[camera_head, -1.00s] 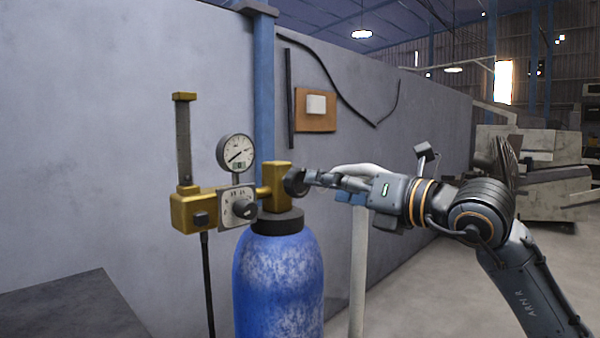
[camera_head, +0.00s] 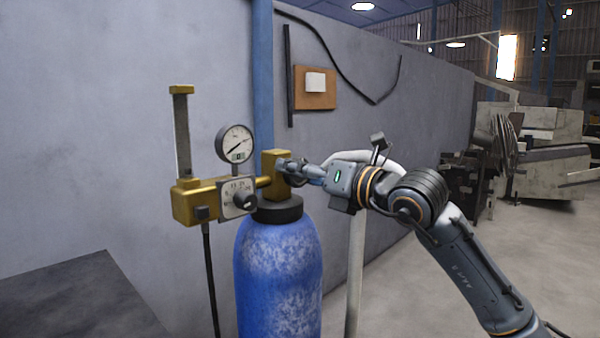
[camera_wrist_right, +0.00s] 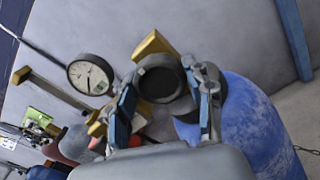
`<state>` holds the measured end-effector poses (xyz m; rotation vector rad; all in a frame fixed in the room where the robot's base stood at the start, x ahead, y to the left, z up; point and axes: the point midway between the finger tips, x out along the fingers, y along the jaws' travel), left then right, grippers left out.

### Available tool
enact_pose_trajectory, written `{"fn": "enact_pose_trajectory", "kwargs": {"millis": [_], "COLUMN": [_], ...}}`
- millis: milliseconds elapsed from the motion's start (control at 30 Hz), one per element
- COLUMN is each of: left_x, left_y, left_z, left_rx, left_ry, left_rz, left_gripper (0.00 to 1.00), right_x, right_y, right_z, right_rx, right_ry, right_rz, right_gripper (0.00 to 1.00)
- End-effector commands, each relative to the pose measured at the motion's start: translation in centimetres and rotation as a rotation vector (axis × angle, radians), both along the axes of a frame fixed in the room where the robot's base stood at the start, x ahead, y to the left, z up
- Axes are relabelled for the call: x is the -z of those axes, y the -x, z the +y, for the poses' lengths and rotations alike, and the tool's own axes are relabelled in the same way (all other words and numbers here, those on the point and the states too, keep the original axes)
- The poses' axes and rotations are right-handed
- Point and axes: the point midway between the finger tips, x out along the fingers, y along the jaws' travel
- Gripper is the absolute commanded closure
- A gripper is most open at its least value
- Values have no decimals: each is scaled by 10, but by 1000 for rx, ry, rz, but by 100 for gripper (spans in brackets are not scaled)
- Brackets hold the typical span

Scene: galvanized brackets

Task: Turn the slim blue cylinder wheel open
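The blue cylinder (camera_head: 278,270) stands upright in front of the wall, with a dark collar and a brass valve block (camera_head: 272,160) on top. Its dark round wheel (camera_wrist_right: 160,80) faces my right wrist camera; in the head view my fingers mostly cover it. My right gripper (camera_head: 288,168) is at the wheel, coming from the right. In the wrist view its open fingers (camera_wrist_right: 162,88) lie on either side of the wheel, tips close to its rim. I cannot tell whether they touch it. My left gripper is not in view.
A round gauge (camera_head: 235,143) and a brass regulator (camera_head: 198,201) with an upright tube sit left of the valve. A dark hose hangs below. A dark surface (camera_head: 80,300) fills the lower left.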

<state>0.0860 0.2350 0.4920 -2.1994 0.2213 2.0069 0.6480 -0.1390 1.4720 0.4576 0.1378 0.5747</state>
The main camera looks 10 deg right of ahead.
Motion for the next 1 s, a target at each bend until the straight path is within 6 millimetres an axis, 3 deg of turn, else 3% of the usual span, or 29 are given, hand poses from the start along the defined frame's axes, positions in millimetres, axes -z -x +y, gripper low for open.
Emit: {"fn": "enact_pose_trajectory", "kwargs": {"millis": [33,67,467,1000], "left_x": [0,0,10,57], "left_y": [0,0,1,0], "left_z": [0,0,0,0], "left_rx": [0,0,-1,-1], "left_ry": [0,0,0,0], "left_rz": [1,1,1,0], "left_gripper": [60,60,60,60], "right_x": [0,0,2,3], "right_y": [0,0,0,0], "right_z": [0,0,0,0], "right_rx": [0,0,0,2], "right_ry": [0,0,52,424], "right_rz": [0,0,-37,-283], "right_gripper": [74,80,80,80]}}
